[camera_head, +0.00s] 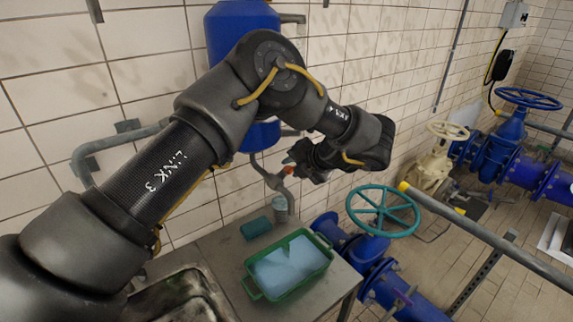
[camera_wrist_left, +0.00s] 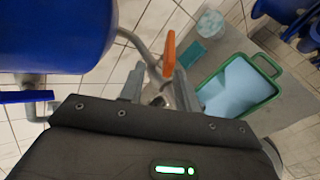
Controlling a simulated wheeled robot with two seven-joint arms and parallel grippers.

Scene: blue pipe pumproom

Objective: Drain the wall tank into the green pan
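The blue wall tank (camera_head: 240,28) hangs on the tiled wall, partly hidden behind my left arm; it also fills the upper left of the left wrist view (camera_wrist_left: 55,35). Below it, a grey drain pipe (camera_head: 270,180) carries an orange tap handle (camera_head: 288,170). In the left wrist view the orange handle (camera_wrist_left: 169,55) stands up near my fingertips. My left gripper (camera_head: 297,158) is beside the handle; its two fingers (camera_wrist_left: 158,80) are apart, and contact cannot be told. The green pan (camera_head: 322,262) sits on the table below, with light blue inside it. My right gripper is not in view.
A teal block (camera_head: 256,228) and a clear jar (camera_head: 280,207) stand on the grey table (camera_head: 225,245) behind the pan. A teal handwheel (camera_head: 383,211) on blue pipework is right of the table. A yellow-tipped rail (camera_head: 480,232) crosses at the right.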

